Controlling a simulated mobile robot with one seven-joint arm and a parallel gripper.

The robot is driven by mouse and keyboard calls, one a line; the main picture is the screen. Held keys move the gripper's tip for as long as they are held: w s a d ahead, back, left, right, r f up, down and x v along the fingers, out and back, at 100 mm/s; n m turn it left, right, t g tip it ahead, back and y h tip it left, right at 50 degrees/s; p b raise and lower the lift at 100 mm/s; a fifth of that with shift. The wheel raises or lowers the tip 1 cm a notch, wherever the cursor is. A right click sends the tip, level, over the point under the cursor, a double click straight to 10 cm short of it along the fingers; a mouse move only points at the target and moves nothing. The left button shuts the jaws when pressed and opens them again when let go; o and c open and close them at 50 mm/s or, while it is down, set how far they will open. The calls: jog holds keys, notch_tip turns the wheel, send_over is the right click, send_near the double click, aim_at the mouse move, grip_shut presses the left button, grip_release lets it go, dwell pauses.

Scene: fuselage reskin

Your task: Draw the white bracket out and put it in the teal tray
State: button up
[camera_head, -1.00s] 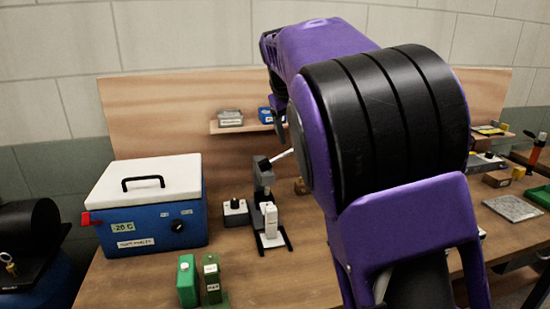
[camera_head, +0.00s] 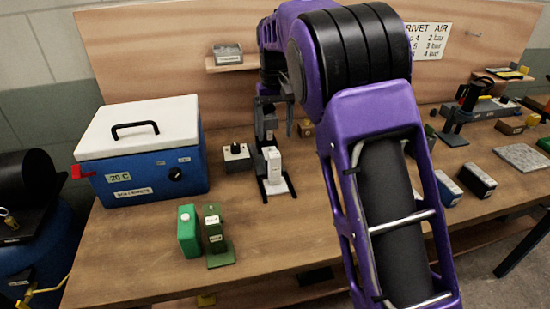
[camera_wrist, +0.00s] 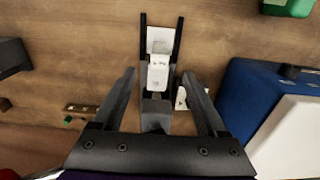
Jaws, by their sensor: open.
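A white bracket-like block (camera_head: 272,165) stands upright in a black stand (camera_head: 263,192) with two forward rails, on the bench left of my arm. In the wrist view, the white block (camera_wrist: 158,74) lies between the stand's dark rails, with a pale plate beyond it. My gripper (camera_wrist: 158,76) is open and empty, its two fingers spread on either side of the stand. In the head view, my gripper (camera_head: 274,122) is at the rear of the stand, partly hidden by my arm. Contact cannot be told. I cannot make out a teal tray.
A blue cooler with a white lid (camera_head: 140,160) stands left of the stand. A small grey box with a black knob (camera_head: 236,157) sits close beside the stand. A shelf (camera_head: 232,66) hangs behind.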

aim_at(275, 184)
notch_tip(275, 184, down, 16)
jog(key=shift+r+b, duration=0.25)
jog(key=shift+b, duration=0.3)
grip_shut()
dwell(0.4)
